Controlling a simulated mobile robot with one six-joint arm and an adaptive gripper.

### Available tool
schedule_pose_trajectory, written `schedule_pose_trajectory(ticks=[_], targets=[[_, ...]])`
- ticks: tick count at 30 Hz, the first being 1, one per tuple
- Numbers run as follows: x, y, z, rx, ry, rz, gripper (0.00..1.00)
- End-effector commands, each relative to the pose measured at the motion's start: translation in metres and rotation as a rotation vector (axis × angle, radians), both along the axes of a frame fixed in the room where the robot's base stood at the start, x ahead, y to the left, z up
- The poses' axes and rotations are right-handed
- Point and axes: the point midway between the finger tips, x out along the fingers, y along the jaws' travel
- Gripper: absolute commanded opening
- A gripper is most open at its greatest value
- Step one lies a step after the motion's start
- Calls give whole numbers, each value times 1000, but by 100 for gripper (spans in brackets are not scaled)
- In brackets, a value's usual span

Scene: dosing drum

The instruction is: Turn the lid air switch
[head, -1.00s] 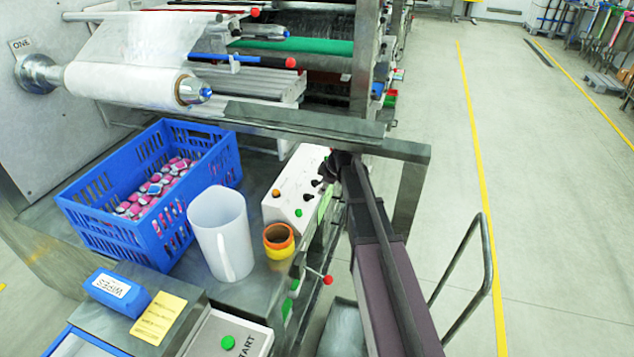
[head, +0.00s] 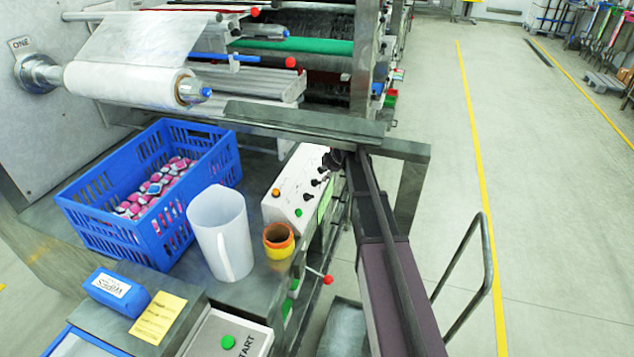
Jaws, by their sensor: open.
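A white control box (head: 287,196) stands at the right end of the metal bench, with several small black switches (head: 315,183), an orange button (head: 276,192) and a green button (head: 298,212) on its sloped face. I cannot read which switch is the lid air switch. My dark gripper (head: 333,160) is at the far upper end of the box's face, close to the switches. It is small and partly hidden by my arm, so its fingers and any contact with a switch are not clear. It looks empty.
A metal beam (head: 300,128) crosses just above the box and my gripper. A blue crate (head: 100,232) of small packs is further left. A red-tipped lever (head: 327,280) sticks out below.

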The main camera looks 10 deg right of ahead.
Motion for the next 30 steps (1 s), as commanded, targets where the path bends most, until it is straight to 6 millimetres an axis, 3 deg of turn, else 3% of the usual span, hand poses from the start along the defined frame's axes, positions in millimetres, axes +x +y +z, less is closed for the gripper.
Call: schedule_pose_trajectory(ticks=[21, 30], targets=[[25, 16, -49, 0, 0, 0, 50], [32, 20, -61, 0, 0, -1, 50]])
